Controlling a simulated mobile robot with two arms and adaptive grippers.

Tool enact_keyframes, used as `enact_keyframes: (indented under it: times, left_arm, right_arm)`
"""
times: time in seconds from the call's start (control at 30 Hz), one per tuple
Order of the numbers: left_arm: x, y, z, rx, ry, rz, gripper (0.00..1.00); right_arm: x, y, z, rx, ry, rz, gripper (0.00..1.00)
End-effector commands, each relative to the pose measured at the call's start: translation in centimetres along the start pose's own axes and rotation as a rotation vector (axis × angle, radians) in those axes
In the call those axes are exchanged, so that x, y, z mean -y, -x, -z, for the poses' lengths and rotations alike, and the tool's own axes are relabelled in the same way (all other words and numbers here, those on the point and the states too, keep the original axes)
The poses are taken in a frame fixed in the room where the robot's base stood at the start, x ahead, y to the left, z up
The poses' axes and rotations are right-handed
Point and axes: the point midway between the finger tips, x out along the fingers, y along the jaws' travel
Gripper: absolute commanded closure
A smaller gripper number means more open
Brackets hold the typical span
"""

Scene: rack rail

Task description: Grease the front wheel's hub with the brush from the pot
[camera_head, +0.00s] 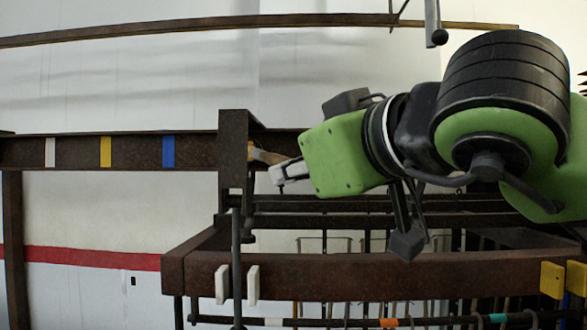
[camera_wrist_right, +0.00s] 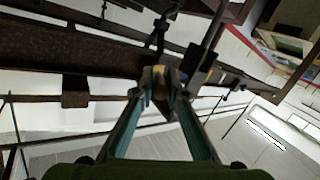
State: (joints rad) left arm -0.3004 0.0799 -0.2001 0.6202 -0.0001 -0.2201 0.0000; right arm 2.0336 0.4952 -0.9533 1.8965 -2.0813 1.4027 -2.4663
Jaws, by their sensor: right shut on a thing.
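My right gripper (camera_head: 284,173) comes in from the right in the head view, beside a dark rusty upright post (camera_head: 234,150). A short tan piece that looks like the brush (camera_head: 266,156) shows between the gripper and the post. In the right wrist view the fingers of my right gripper (camera_wrist_right: 165,92) close together on it, and a small tan part of the brush (camera_wrist_right: 158,70) shows at their tips. The brush's bristles cannot be made out. I cannot make out the pot, the front wheel or its hub in either view. My left gripper is not in view.
A rusty rail (camera_head: 80,152) with white, yellow and blue bands runs left from the post. A lower rusty beam (camera_head: 340,275) lies below my arm, with white blocks (camera_head: 238,284) at its left and yellow blocks (camera_head: 552,280) at its right. Several thin rods hang beneath.

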Motion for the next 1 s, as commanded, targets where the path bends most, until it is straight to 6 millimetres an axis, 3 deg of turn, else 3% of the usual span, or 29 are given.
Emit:
enact_keyframes:
  times: [1.0]
  left_arm:
    - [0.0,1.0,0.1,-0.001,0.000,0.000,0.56]
  right_arm:
    - [-0.5,-1.1,0.8,0.000,0.001,-0.001,1.00]
